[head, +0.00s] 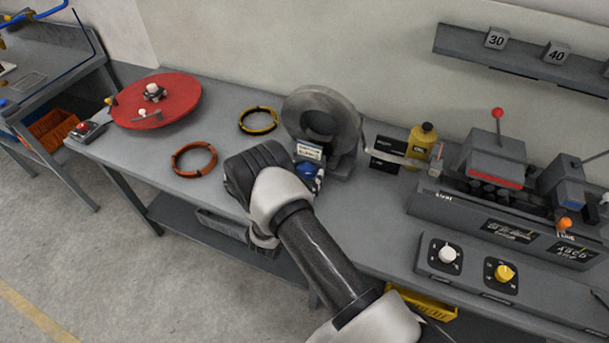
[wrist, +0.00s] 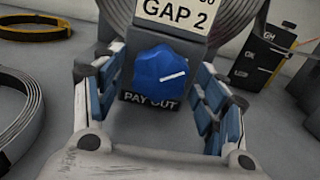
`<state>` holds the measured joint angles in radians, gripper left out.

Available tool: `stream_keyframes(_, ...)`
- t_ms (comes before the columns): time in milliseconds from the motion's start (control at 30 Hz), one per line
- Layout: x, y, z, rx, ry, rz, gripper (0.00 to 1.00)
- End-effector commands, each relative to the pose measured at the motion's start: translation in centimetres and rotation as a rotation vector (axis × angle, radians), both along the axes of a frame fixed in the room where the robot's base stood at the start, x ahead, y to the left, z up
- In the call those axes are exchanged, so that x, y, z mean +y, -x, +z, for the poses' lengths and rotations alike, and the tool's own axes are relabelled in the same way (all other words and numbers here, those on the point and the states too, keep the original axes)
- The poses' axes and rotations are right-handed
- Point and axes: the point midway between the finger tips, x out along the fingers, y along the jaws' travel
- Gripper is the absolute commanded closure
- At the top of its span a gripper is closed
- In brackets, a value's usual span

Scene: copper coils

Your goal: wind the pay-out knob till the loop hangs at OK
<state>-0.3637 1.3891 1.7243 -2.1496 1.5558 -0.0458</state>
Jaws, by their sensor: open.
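The blue pay-out knob (wrist: 160,78) has a white pointer line aimed right and slightly up. A "PAY OUT" label (wrist: 150,103) sits just below it and a "GAP 2" sign (wrist: 172,14) above it. My gripper (wrist: 160,95) is open, with one finger on each side of the knob; I cannot tell whether either touches it. In the head view the knob (head: 306,170) is partly hidden by my arm. The grey coil stand (head: 325,115) rises behind it.
A yellow-black coil (head: 258,120) and an orange coil (head: 195,159) lie on the bench to the left, near a red turntable (head: 157,98). A yellow bottle (head: 422,140) and a grey machine (head: 492,160) stand to the right. White (head: 447,254) and yellow (head: 503,272) knobs sit at front right.

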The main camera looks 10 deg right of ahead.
Motion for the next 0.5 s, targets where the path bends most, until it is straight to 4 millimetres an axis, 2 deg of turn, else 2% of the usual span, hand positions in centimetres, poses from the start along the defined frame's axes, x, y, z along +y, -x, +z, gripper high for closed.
stream_keyframes(67,0.01,0.00,0.01,0.000,0.000,0.000,0.35)
stream_keyframes(500,0.02,0.03,0.00,0.000,0.000,0.000,0.64)
